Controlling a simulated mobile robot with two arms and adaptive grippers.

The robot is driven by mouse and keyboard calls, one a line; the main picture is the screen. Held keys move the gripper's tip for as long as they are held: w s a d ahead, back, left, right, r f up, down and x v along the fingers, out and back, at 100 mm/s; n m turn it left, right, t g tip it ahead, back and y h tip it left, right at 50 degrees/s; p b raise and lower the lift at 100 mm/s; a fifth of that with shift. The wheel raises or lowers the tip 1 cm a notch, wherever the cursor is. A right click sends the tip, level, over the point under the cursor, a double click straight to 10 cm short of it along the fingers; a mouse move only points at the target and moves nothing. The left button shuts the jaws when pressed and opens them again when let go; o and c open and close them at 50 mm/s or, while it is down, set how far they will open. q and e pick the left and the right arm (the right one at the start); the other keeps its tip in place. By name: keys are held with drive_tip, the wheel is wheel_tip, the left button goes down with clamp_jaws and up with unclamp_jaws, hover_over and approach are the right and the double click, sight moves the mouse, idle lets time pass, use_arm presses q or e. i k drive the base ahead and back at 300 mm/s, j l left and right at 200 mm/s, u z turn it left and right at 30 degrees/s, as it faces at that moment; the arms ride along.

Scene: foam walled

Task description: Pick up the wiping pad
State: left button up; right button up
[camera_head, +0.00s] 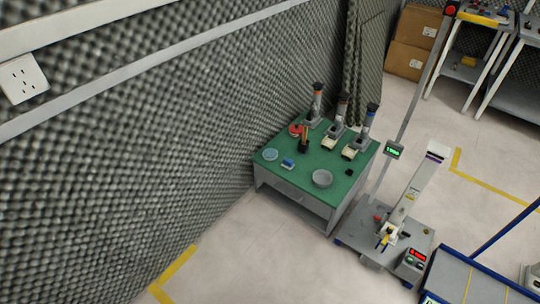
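A small blue and white block (288,163) lies on the green top of a workbench (305,190), near its front left side. It is the thing there that looks most like a wiping pad, but it is too small to be sure. A round light blue dish (270,154) lies to its left, and a grey round bowl (322,178) stands to its right. Neither of my grippers is in view.
Several upright tools (333,135) line the bench's back edge; a red item (295,130) is near them. A grey foam wall (140,130) runs along the left. A platform with a post (375,235) stands right of the bench. Floor (250,260) before the bench is clear.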

sight(288, 163)
drive_tip(key=i+l+u, duration=0.55)
drive_tip(key=i+l, duration=0.15)
drive_tip(key=l, duration=0.1)
